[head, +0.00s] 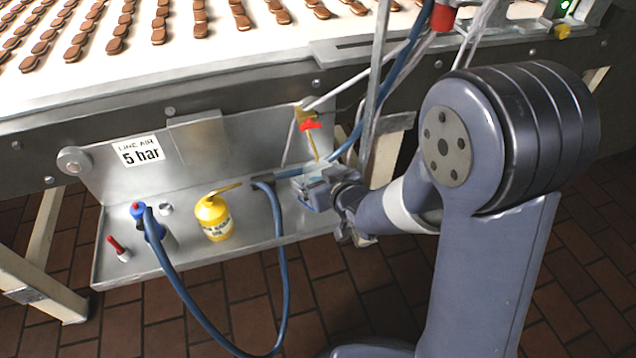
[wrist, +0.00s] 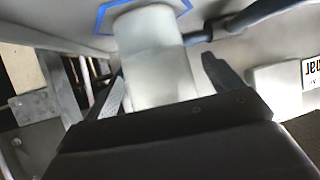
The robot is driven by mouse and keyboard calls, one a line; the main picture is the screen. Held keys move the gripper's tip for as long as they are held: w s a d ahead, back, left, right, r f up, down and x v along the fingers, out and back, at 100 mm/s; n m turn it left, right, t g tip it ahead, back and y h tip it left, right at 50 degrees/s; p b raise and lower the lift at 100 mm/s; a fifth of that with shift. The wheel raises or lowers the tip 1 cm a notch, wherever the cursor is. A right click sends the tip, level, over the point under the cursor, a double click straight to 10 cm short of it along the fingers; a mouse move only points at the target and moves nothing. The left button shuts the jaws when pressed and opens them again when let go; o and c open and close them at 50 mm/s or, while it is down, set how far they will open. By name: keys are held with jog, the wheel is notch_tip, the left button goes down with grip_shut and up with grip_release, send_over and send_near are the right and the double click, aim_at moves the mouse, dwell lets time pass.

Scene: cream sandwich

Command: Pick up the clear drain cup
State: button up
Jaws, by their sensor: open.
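The clear drain cup (wrist: 158,62) is a pale, translucent cylinder in the wrist view, with one end against a blue outline on the metal surface. My gripper (wrist: 162,76) is open, with one dark finger on each side of the cup. The left finger looks close to the cup's wall, and a gap shows before the right finger; I cannot tell if either touches. In the head view my gripper (head: 318,188) is at the right end of the metal shelf, under the brass drain with a red handle (head: 309,125). There the cup is hard to make out.
A blue hose (head: 279,280) loops over the shelf's front edge. The conveyor with sandwich biscuits (head: 200,24) is above.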

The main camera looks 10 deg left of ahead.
jog(key=shift+w+a+f, duration=0.1)
jog(key=shift+w+a, duration=0.05)
jog(key=shift+c, duration=0.5)
jog(key=c, duration=1.1)
